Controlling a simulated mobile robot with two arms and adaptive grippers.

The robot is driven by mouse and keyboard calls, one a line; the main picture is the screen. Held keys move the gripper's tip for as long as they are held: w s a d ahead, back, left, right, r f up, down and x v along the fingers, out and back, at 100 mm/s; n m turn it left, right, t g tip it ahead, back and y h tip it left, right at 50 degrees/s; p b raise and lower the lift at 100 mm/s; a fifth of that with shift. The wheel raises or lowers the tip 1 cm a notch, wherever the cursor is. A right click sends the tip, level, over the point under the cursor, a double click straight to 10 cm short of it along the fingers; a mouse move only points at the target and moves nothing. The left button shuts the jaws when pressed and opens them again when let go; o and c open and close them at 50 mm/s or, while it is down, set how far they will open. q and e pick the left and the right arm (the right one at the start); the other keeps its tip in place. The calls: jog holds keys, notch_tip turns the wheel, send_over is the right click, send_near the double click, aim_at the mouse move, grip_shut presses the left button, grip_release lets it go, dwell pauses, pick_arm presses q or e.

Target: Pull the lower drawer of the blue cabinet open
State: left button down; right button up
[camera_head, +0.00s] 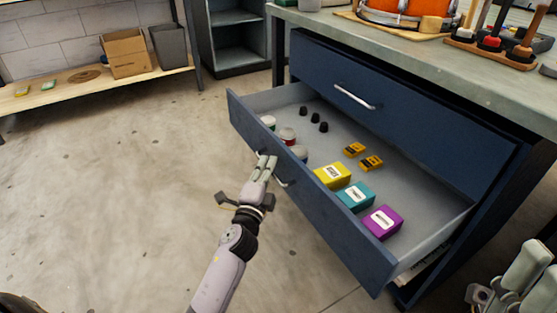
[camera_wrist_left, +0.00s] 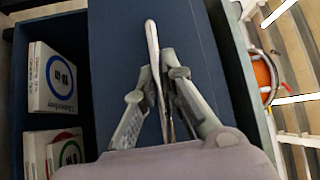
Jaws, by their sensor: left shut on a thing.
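The blue cabinet (camera_head: 420,113) stands under the bench top, its upper drawer shut. The lower drawer (camera_head: 330,213) is pulled well out, its inside showing. My left gripper (camera_head: 266,163) is at the lower drawer's front and is shut on its silver handle (camera_head: 281,182), partly hidden by the fingers. In the left wrist view the gripper (camera_wrist_left: 167,85) has the handle (camera_wrist_left: 152,45) between its fingers, against the blue drawer front (camera_wrist_left: 118,50). My right gripper (camera_head: 520,280) is at the lower right corner, partly cut off; its opening is unclear.
The drawer holds a yellow box (camera_head: 332,176), a teal box (camera_head: 355,196), a purple box (camera_head: 382,222) and several small items. White boxes (camera_wrist_left: 52,80) show beside the drawer front in the left wrist view. The floor (camera_head: 120,190) left of the drawer is clear.

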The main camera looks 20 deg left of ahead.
pick_arm(q)
jog(key=shift+s+a+f, duration=0.1)
jog(key=shift+s+a, duration=0.05)
jog(key=shift+s, duration=0.2)
jog(key=c, duration=1.7)
grip_release()
jog(key=s, duration=0.5)
jog(key=s+d+f, duration=0.1)
jog(key=s, duration=0.1)
jog(key=shift+s, duration=0.2)
